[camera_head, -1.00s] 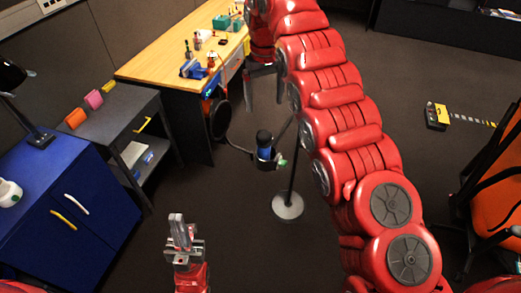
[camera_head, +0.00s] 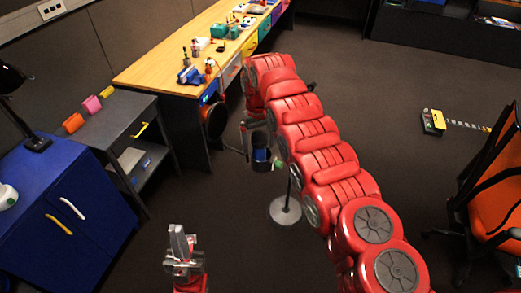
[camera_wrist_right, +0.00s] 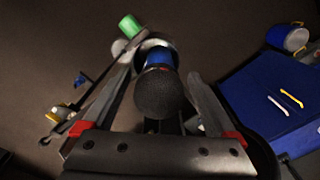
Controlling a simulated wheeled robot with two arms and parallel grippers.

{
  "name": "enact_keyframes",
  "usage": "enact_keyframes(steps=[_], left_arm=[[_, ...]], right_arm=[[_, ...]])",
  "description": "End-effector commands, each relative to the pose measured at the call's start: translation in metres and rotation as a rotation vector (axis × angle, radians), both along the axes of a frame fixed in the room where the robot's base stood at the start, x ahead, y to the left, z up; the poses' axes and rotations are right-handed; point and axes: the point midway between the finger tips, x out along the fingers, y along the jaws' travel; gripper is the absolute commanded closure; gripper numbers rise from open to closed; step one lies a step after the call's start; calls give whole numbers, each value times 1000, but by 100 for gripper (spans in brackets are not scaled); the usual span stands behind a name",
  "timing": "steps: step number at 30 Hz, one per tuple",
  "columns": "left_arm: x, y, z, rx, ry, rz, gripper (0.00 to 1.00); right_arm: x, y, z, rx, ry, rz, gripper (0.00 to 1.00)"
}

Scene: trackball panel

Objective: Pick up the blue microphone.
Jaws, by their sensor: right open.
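The blue microphone (camera_head: 261,155) sits upright in a holder on a floor stand (camera_head: 285,210). In the right wrist view its dark round head (camera_wrist_right: 160,93) faces me, with the blue body (camera_wrist_right: 160,57) behind it. My right gripper (camera_head: 257,138) is open at the microphone. In the right wrist view, the right gripper (camera_wrist_right: 162,80) has one finger on each side of the microphone, with a visible gap on the right. Whether the left finger touches is unclear. My left gripper (camera_head: 182,246) is low in the head view, away from the microphone; its finger gap is hard to judge.
A wooden workbench (camera_head: 160,72) with tools stands behind. A grey shelf cart (camera_head: 115,125) and a blue cabinet (camera_head: 75,210) are at the left. A green-tipped part (camera_wrist_right: 129,27) is beside the microphone. An orange chair (camera_head: 495,200) is at the right. Floor between is open.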

Motion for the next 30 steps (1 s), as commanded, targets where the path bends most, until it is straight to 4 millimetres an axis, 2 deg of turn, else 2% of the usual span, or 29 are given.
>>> enact_keyframes(steps=[3, 8, 23, 30], left_arm=[[0, 0, 2, 0, 0, 0, 100], [0, 0, 1, 0, 0, 0, 100], [0, 0, 1, 0, 0, 0, 100], [0, 0, 1, 0, 0, 0, 100]], right_arm=[[0, 1, -7, 0, -1, 0, 8], [1, 1, -7, 1, -2, 0, 10], [0, 0, -7, 1, -2, 0, 100], [0, 0, -7, 1, -2, 0, 100]])
